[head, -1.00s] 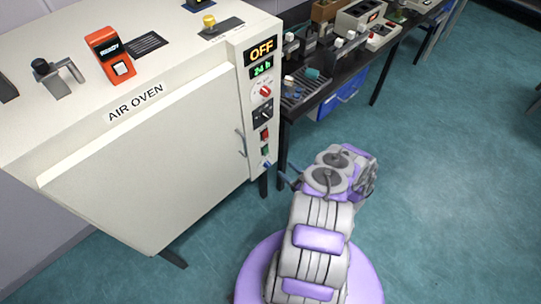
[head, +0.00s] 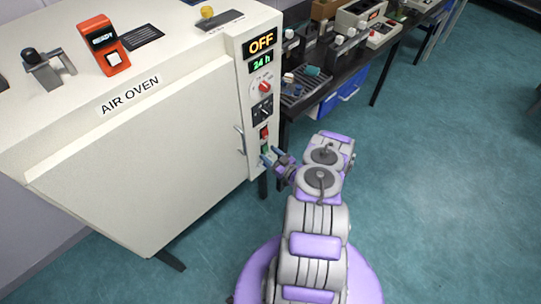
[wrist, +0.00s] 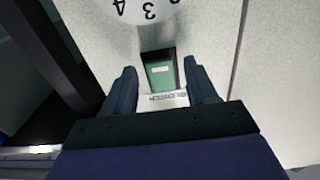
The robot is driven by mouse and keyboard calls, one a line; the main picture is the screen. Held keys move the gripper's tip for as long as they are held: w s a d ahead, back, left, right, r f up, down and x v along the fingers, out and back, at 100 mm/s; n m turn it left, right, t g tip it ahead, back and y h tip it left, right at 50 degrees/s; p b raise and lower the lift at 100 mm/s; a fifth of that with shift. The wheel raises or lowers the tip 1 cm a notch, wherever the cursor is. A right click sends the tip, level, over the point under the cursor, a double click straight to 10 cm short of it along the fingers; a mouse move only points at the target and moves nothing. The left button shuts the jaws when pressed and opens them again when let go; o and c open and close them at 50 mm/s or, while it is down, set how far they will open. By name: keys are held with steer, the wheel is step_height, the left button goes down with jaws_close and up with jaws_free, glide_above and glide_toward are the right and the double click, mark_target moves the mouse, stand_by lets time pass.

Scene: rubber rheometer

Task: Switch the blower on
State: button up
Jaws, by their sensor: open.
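The air oven (head: 150,140) is on the left in the head view, its door closed and its panel display reading OFF. A green rocker switch (head: 264,147) sits low on the oven's control panel, below a red switch (head: 264,132). In the wrist view the green switch (wrist: 160,74) sits in a black frame, with a partly hidden label beside it. My gripper (head: 271,155) is in front of the lower panel. In the wrist view my gripper (wrist: 160,68) is open and empty, its fingers on either side of the green switch; contact cannot be told.
A white numbered dial (wrist: 148,8) shows at the top of the wrist view. The oven's door handle (head: 241,141) is just left of the panel. A black bench (head: 330,85) with instruments stands behind, with a blue bin (head: 347,92) under it. The floor at right is clear.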

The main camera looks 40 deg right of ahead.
steer(key=c, duration=1.1)
steer(key=shift+o, duration=0.2)
steer(key=shift+f+t+p, duration=0.15)
steer(key=shift+t+p, duration=0.3)
steer(key=shift+t, duration=0.15)
steer(key=o, duration=1.1)
steer(key=shift+c, duration=0.2)
steer(key=s+d+f+b, duration=0.1)
steer(key=s+f+b, duration=0.1)
steer(key=s, duration=1.5)
steer(key=shift+d+b, duration=0.25)
steer(key=shift+b, duration=0.05)
steer(key=shift+s, duration=0.1)
